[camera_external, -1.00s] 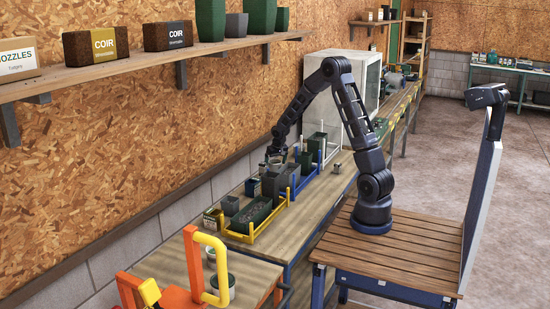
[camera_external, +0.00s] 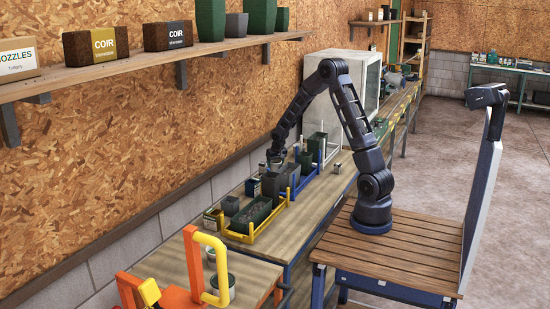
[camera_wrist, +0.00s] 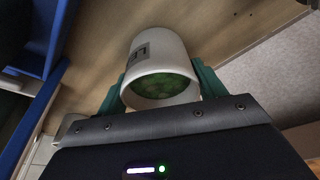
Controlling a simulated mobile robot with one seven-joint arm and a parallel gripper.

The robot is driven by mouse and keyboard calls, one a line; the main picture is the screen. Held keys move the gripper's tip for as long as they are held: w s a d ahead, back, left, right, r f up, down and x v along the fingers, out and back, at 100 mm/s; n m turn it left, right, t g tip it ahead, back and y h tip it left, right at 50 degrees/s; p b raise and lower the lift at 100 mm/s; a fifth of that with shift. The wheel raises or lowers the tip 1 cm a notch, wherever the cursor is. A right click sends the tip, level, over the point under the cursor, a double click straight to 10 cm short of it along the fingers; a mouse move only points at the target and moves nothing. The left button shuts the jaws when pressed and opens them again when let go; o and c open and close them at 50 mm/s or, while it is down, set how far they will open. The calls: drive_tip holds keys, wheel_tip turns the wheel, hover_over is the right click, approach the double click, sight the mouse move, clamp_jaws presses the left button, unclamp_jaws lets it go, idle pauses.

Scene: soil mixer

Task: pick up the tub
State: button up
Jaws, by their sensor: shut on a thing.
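The tub is a white, round container with a dark label and green contents, seen in the wrist view (camera_wrist: 152,52). My gripper (camera_wrist: 161,82) has a green finger on each side of the tub and is shut on it. In the external view my gripper (camera_external: 275,158) is at the wall side of the bench, behind the blue-railed rack. The tub is small and mostly hidden there. I cannot tell whether its base touches the bench.
A blue rack (camera_external: 306,180) and a yellow rack (camera_external: 262,229) with dark pots stand in front of my gripper. A white cabinet (camera_external: 331,70) is beyond it. A small container (camera_external: 337,168) stands on the clearer front part of the bench.

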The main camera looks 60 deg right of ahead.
wheel_tip(320, 180, up, 20)
idle(0.4)
drive_tip(key=shift+a+f, duration=0.1)
drive_tip(key=w+a+n+y, duration=0.1)
drive_tip(key=w+a+n, duration=0.3)
drive_tip(key=a, duration=0.7)
drive_tip(key=w+a+n, duration=0.1)
drive_tip(key=w+a, duration=0.5)
drive_tip(key=a, duration=0.5)
drive_tip(key=w+a+n+y, duration=0.15)
drive_tip(key=a+n, duration=0.25)
drive_tip(key=a, duration=1.7)
drive_tip(key=n+g+y, duration=0.1)
drive_tip(key=n+y, duration=0.1)
drive_tip(key=n, duration=0.7)
hover_over(182, 262)
drive_tip(key=s+d, duration=0.1)
drive_tip(key=d, duration=0.1)
drive_tip(key=f, duration=1.9)
drive_tip(key=shift+a+f, duration=0.25)
drive_tip(key=shift+f, duration=0.1)
